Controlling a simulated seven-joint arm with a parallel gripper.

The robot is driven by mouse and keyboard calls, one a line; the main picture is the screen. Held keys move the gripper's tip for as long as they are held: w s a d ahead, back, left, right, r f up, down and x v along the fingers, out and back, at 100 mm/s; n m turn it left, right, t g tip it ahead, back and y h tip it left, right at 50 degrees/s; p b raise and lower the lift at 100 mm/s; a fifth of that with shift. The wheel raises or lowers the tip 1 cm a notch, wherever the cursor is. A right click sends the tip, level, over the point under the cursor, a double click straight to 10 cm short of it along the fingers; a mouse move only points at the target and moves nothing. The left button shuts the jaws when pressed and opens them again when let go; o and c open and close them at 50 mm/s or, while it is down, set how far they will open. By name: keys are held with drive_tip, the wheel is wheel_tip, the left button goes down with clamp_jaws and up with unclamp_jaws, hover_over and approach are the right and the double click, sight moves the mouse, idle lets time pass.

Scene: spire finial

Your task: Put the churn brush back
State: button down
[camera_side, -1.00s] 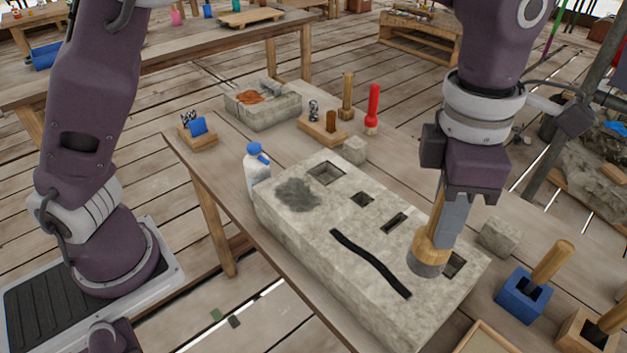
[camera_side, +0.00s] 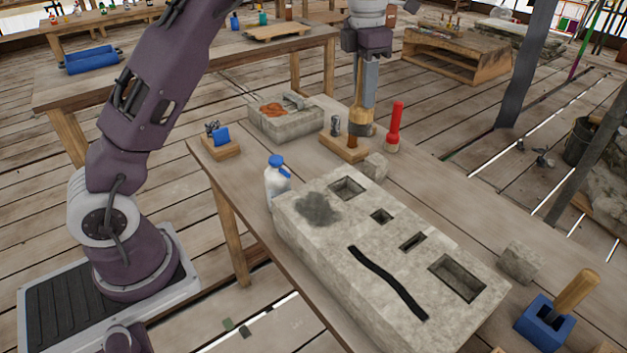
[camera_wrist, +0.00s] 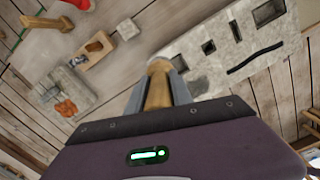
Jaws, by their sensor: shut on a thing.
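The churn brush, with a wooden handle and a round wooden head (camera_side: 360,116) over a grey lower end, is in my gripper (camera_side: 365,92). My gripper is shut on its handle, and the brush hangs upright, head down. In the side view it shows just behind a small wooden rack (camera_side: 332,148); I cannot tell whether its lower end touches the table. In the wrist view the handle (camera_wrist: 158,92) lies between the fingers. The rack (camera_wrist: 94,57) shows to its left there.
A red-handled tool (camera_side: 394,125) stands right of the brush. A small stone (camera_side: 375,166) and the large stone block (camera_side: 335,238) with several recesses lie nearer. The table's right side has free room.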

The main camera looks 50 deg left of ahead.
drive_tip(key=s+a+n, duration=0.2)
drive_tip(key=a, duration=1.2)
wheel_tip(320, 180, down, 22)
drive_tip(key=shift+r, duration=0.1)
drive_tip(key=shift+f, duration=0.2)
drive_tip(key=c, duration=1.1)
unclamp_jaws()
drive_tip(key=shift+c, duration=0.2)
drive_tip(key=shift+r, duration=0.1)
